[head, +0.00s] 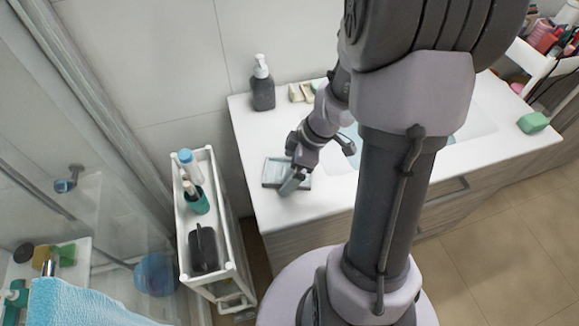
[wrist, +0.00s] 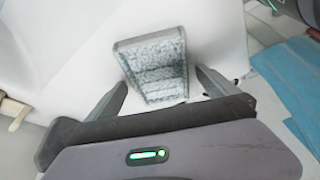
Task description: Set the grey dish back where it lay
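The grey dish (head: 272,175) is a small rectangular tray with a pale, mottled inside. It lies on the white countertop near the left front corner. In the wrist view the dish (wrist: 152,62) appears just ahead of and between the two fingertips, with gaps on both sides. My gripper (head: 290,183) is low over the dish and hides its right part in the head view. In the wrist view my gripper (wrist: 161,78) has its fingers spread apart, with nothing visibly clamped. The exact height of the fingers above the counter is hard to tell.
A dark pump bottle (head: 263,88) and pale soap bars (head: 300,93) stand at the counter's back. A green block (head: 533,122) is at the far right. A white cart (head: 183,232) with bottles stands left of the counter. A blue cloth (wrist: 290,80) lies right of the dish.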

